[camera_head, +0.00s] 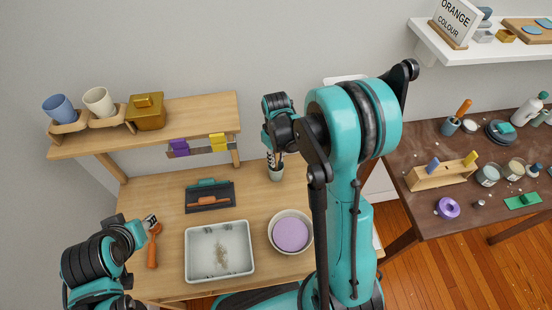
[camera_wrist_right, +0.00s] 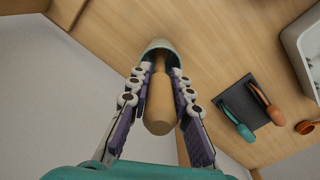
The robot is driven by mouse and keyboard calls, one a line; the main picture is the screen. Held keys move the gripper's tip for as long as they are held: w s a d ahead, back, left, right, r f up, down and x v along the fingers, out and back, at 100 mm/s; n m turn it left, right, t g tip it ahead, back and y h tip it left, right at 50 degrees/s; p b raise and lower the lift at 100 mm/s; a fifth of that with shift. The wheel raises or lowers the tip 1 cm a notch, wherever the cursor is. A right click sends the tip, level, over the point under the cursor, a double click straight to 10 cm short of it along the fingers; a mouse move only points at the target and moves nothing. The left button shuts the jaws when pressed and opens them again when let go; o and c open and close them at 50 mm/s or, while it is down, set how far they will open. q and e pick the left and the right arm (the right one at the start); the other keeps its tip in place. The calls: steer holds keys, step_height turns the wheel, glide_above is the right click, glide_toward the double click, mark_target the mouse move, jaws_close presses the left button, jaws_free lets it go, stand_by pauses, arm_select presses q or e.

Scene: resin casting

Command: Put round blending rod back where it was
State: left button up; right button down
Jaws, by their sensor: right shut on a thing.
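The round blending rod (camera_wrist_right: 160,105) is a plain wooden rod with a thick rounded end. My right gripper (camera_wrist_right: 158,88) is shut on it, with a finger on each side; it also shows in the head view (camera_head: 272,158). The rod's far, thinner end reaches the mouth of a pale grey-green cup (camera_wrist_right: 158,46). How deep it goes in is hidden. In the head view the cup (camera_head: 276,174) stands at the back of the wooden table, below my right gripper. My left gripper (camera_head: 150,220) is at the table's left side, beside an orange-handled tool; its jaws are too small to read.
A grey tray (camera_head: 188,255) and a bowl with purple contents (camera_head: 290,233) stand at the table's front. A dark mat (camera_head: 222,188) with green and orange tools lies behind the tray. A wooden shelf (camera_head: 190,112) overhangs the back left. A dark side table (camera_head: 430,225) is at right.

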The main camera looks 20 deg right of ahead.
steer(key=c, duration=1.8)
jaws_free()
steer(key=shift+f, duration=0.15)
steer(key=o, duration=0.4)
steer(key=shift+o, duration=0.2)
